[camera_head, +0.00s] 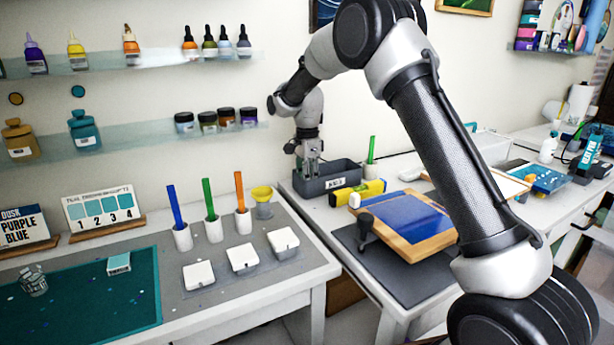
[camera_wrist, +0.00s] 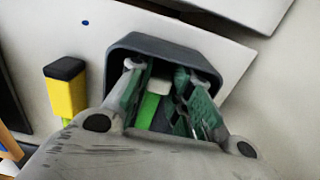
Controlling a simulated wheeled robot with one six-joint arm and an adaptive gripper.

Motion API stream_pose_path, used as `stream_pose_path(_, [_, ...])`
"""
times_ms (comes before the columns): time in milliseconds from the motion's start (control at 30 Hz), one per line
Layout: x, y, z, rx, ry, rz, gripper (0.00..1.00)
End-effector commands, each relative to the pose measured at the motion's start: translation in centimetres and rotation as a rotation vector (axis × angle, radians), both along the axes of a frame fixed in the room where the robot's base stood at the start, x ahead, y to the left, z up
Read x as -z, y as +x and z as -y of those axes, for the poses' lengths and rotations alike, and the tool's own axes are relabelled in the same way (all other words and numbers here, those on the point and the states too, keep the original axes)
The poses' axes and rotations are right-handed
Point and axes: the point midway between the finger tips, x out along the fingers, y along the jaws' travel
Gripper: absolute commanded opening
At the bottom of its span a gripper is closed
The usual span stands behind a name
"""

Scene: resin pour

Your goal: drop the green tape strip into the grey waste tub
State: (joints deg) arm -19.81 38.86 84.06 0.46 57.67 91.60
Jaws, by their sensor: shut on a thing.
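The grey waste tub (camera_head: 345,174) stands at the back left corner of the right-hand bench, with a white label on its front. My gripper (camera_head: 309,167) points down over the tub's left part. In the wrist view, the dark tub rim (camera_wrist: 160,42) surrounds my gripper's fingers (camera_wrist: 168,100). The bright green tape strip (camera_wrist: 149,107) shows between the fingers, which are shut on it. A pale piece shows beside its far end. The strip's lower end and the tub's floor are mostly hidden, and the strip cannot be made out in the head view.
A yellow block-like tool (camera_head: 368,190) lies beside the tub and shows in the wrist view (camera_wrist: 65,92). A white holder with a green stick (camera_head: 371,150) stands behind it. A wood-framed blue panel (camera_head: 405,222) lies in front. A wall shelf with jars (camera_head: 228,118) is to the left.

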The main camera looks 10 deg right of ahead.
Motion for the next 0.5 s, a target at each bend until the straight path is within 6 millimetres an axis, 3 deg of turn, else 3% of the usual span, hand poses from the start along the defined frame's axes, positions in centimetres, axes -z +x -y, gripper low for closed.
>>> stream_pose_path(167, [0.00,0.00,0.00,0.000,0.000,0.000,0.01])
stream_pose_path(200, [0.00,0.00,0.00,0.000,0.000,0.000,0.26])
stream_pose_path(300, [-0.01,0.00,0.00,0.000,0.000,0.000,0.44])
stream_pose_path(500, [-0.02,0.01,0.00,0.000,0.000,0.000,0.46])
